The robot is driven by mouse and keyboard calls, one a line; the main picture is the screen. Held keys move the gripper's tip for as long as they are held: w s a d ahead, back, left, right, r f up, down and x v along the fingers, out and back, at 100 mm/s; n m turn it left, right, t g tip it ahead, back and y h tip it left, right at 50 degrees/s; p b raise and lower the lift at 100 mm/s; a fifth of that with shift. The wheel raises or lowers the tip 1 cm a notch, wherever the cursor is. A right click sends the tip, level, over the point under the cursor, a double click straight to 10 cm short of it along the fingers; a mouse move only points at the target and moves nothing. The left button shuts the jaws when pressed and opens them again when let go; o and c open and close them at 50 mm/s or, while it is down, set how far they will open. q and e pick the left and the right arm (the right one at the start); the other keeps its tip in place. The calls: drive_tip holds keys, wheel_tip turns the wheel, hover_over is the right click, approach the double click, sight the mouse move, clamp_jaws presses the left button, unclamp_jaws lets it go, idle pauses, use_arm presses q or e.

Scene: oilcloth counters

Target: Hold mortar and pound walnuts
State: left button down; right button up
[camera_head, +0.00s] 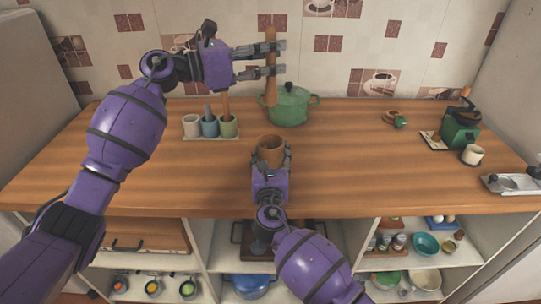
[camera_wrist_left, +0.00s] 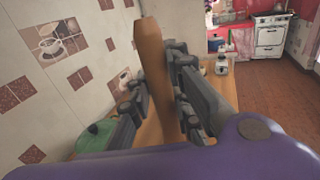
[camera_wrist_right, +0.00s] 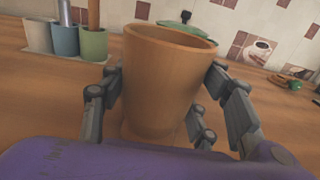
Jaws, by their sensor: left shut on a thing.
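My left gripper (camera_head: 272,60) is shut on a wooden pestle (camera_head: 270,88) and holds it upright, raised above the counter. The pestle also shows between the fingers in the left wrist view (camera_wrist_left: 152,65). The wooden mortar (camera_head: 271,153) stands upright on the counter, below the pestle and nearer to me. My right gripper (camera_head: 271,160) has its fingers on both sides of the mortar, close to its wall. In the right wrist view the mortar (camera_wrist_right: 163,85) fills the space between the fingers; I cannot tell whether they press on it. No walnuts show; the mortar's bottom is hidden.
A green lidded pot (camera_head: 290,105) stands behind the mortar. A green grinder (camera_head: 460,132), a white cup (camera_head: 473,154) and a metal tray (camera_head: 510,184) are at the right. The counter right of the mortar is clear.

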drive_tip(key=c, duration=0.7)
use_arm(q)
wheel_tip(320, 180, down, 16)
use_arm(e)
drive_tip(key=shift+o, duration=0.2)
idle(0.5)
use_arm(q)
drive_tip(key=shift+a+f, duration=0.1)
drive_tip(key=shift+f, duration=0.05)
drive_tip(key=shift+f, duration=0.3)
idle(0.5)
